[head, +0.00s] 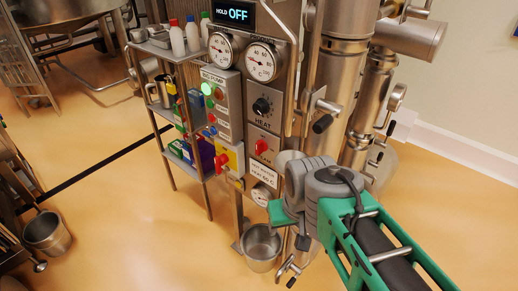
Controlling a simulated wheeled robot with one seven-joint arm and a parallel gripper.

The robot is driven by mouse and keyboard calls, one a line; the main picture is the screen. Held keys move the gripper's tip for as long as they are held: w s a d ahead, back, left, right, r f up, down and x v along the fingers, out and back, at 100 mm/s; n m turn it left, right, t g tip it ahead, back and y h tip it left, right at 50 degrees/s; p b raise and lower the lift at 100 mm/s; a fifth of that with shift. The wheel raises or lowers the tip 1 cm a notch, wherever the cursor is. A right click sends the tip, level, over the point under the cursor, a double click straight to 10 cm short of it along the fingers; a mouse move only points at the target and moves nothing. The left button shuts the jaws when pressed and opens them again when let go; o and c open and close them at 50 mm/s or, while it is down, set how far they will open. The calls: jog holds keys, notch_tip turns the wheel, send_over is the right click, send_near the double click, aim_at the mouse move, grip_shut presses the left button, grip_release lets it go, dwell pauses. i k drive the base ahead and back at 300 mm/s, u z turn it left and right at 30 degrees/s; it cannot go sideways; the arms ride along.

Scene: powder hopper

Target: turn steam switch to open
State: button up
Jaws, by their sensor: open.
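A red rotary switch (262,147) sits on the grey front panel below the black HEAT knob (262,105). Another red switch (221,161) is on a yellow plate to its left. The small lettering is too blurred to tell which one is the steam switch, or its position. My gripper (284,214) is at the lower right of the panel, below and right of both switches and apart from them. It is open, its fingers largely hidden by my wrist, and I see nothing held in it.
A display (236,13) reads HOLD OFF above two gauges (261,62). A pump box (223,100) with a lit green lamp is left of the panel. A shelf cart (170,50) with bottles stands further left. A steel bucket (261,246) is below.

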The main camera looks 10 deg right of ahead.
aim_at(261, 147)
jog(key=u, duration=0.55)
jog(key=k, duration=0.65)
jog(key=u, duration=1.15)
jog(key=i, duration=1.1)
jog(key=z, duration=0.1)
